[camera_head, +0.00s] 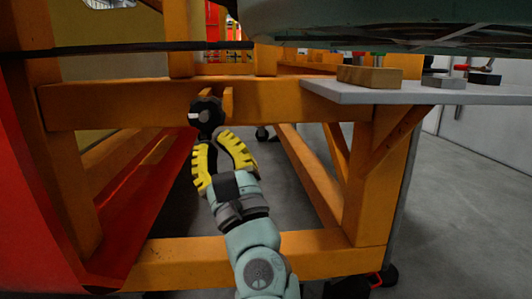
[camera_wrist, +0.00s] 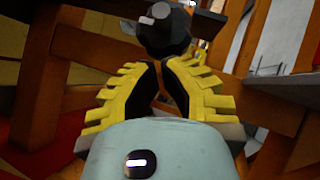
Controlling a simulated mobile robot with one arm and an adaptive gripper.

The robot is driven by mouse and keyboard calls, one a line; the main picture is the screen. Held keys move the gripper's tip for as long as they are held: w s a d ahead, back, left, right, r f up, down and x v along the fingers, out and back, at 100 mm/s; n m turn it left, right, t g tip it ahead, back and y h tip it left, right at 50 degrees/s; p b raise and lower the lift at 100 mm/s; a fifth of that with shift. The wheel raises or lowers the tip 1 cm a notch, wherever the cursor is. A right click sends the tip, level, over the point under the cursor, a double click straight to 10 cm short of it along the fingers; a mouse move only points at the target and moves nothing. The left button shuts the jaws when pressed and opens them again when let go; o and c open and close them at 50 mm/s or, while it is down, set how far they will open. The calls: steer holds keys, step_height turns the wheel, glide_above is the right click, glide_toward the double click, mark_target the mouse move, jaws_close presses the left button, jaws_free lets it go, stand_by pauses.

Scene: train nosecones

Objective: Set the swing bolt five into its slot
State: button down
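A swing bolt with a black knob and a pale stub (camera_head: 207,112) is at the orange frame's upper crossbeam, just left of two short orange prongs (camera_head: 228,104) with a narrow gap between them. The knob also shows at the top of the wrist view (camera_wrist: 165,32). I cannot tell which swing bolt this is. My gripper (camera_head: 213,138) has yellow ribbed fingers with black inner pads, and they lean towards each other. Its tips (camera_wrist: 159,64) are right below the knob. I cannot tell whether they touch or grip it; the bolt's shank is hidden.
The orange frame (camera_head: 120,105) surrounds my gripper, with a lower beam (camera_head: 180,262) beneath my arm. A grey shelf (camera_head: 440,95) juts out at right, holding a wooden block (camera_head: 370,78). A large teal body (camera_head: 390,22) hangs overhead. Grey floor lies open at right.

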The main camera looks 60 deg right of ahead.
mark_target(211, 110)
steer(key=shift+r, duration=0.1)
steer(key=r+p, duration=0.1)
steer(key=p, duration=0.2)
steer(key=shift+s+m+g+p, duration=0.15)
steer(key=shift+m+g+p, duration=0.15)
steer(key=r+p, duration=0.1)
steer(key=p, duration=0.2)
steer(key=shift+a+g+p, duration=0.1)
steer(key=shift+g+p, duration=0.25)
steer(key=shift+g, duration=0.05)
